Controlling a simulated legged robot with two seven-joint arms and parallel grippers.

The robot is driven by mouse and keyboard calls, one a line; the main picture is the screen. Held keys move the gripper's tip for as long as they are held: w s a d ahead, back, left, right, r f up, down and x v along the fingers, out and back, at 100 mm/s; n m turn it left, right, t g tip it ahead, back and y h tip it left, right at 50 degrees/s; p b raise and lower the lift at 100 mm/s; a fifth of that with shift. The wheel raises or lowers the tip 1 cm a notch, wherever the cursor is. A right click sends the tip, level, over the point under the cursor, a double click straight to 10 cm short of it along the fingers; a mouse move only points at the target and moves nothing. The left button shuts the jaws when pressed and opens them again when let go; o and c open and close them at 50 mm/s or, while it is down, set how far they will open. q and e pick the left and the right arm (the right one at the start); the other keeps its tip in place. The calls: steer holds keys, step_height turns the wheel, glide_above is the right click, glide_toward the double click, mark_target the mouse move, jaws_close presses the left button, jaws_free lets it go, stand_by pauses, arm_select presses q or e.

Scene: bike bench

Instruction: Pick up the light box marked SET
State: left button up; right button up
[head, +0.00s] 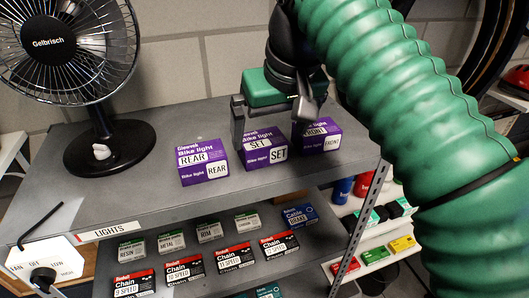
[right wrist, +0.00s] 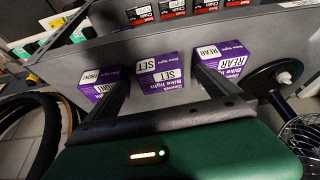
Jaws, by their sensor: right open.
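The purple light box marked SET (head: 265,149) stands on the top shelf, between the purple box marked REAR (head: 203,162) on its left and the purple box marked FRONT (head: 318,137) on its right. My right gripper (head: 269,130) is open over the SET box, with one finger toward each side of it. In the right wrist view the SET box (right wrist: 160,80) shows between the two spread fingers, beyond the green palm. I cannot tell whether a finger touches a box. My left gripper is not in view.
The fingers are close to the REAR and FRONT boxes. A black fan (head: 95,150) stands at the left of the grey shelf (head: 180,118). A lower shelf holds chain boxes (head: 184,271) and brake pad boxes. The shelf is clear between the fan and the REAR box.

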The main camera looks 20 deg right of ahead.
mark_target(263, 140)
steer(key=shift+x, duration=0.75)
steer(key=w+f+p, duration=0.1)
steer(key=w+f, duration=0.2)
steer(key=w+f+p, duration=0.1)
steer(key=w+f, duration=0.2)
steer(key=w, duration=0.1)
steer(key=shift+w+f, duration=0.15)
steer(key=shift+s, duration=0.25)
steer(key=shift+s+d+r, duration=0.1)
steer(key=shift+s+r, duration=0.15)
steer(key=shift+s, duration=0.6)
steer(key=shift+c, duration=0.4)
steer(key=shift+s, duration=0.25)
steer(key=shift+c, duration=2.4)
steer(key=shift+w+f, duration=0.15)
steer(key=shift+w, duration=0.3)
steer(key=c, duration=0.7)
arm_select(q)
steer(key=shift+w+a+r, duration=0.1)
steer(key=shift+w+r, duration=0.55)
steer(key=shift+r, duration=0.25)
arm_select(e)
steer(key=shift+c, duration=0.4)
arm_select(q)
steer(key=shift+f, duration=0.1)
